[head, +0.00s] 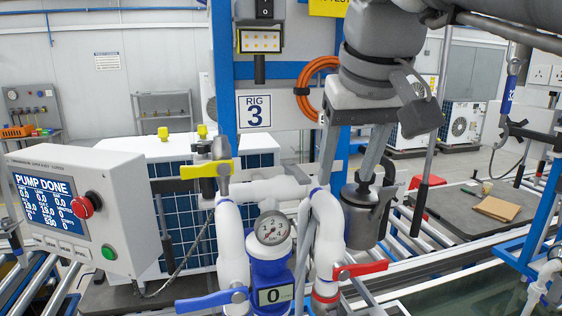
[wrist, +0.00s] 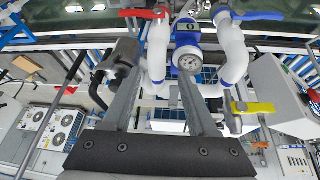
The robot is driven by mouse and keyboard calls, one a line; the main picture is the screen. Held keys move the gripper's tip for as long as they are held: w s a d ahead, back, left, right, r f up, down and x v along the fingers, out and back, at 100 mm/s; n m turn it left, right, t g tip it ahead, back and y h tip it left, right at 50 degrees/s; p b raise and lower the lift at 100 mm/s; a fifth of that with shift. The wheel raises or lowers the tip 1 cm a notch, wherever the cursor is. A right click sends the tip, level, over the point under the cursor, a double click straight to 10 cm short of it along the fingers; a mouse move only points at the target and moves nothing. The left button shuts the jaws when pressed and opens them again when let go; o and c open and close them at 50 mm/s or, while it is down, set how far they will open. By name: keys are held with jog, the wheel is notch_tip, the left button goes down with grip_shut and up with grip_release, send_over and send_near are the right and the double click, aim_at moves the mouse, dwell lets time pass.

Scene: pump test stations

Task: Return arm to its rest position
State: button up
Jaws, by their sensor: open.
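My gripper (head: 343,185) hangs down from my arm at the middle right of the head view, in front of the blue rig post. Its two long grey fingers are apart with nothing visible between them. In the wrist view my gripper (wrist: 157,78) also shows open, its fingers reaching toward the white pipework and the dial gauge (wrist: 188,62). In the head view the gauge (head: 273,228) sits above a blue body with a small display reading 0. I cannot tell whether the fingers touch the pipes. The rest position itself is not marked in either view.
White pipes (head: 232,245) carry yellow (head: 206,169), blue (head: 211,301) and red (head: 360,269) valve handles close below my gripper. A dark grey canister (head: 361,212) stands right of them. A control box (head: 80,205) reading PUMP DONE stands left. An orange hose (head: 304,93) hangs behind.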

jog(key=s+d+f+b, duration=0.1)
jog(key=s+f, duration=0.3)
jog(key=f, duration=0.8)
jog(key=s+d+f+m+b, duration=0.1)
jog(key=s+d+f, duration=0.3)
jog(key=f, duration=0.8)
jog(key=shift+s+d+f+m+t+b, duration=0.2)
jog(key=shift+s+f+m+t+b, duration=0.15)
jog(key=shift+s, duration=0.45)
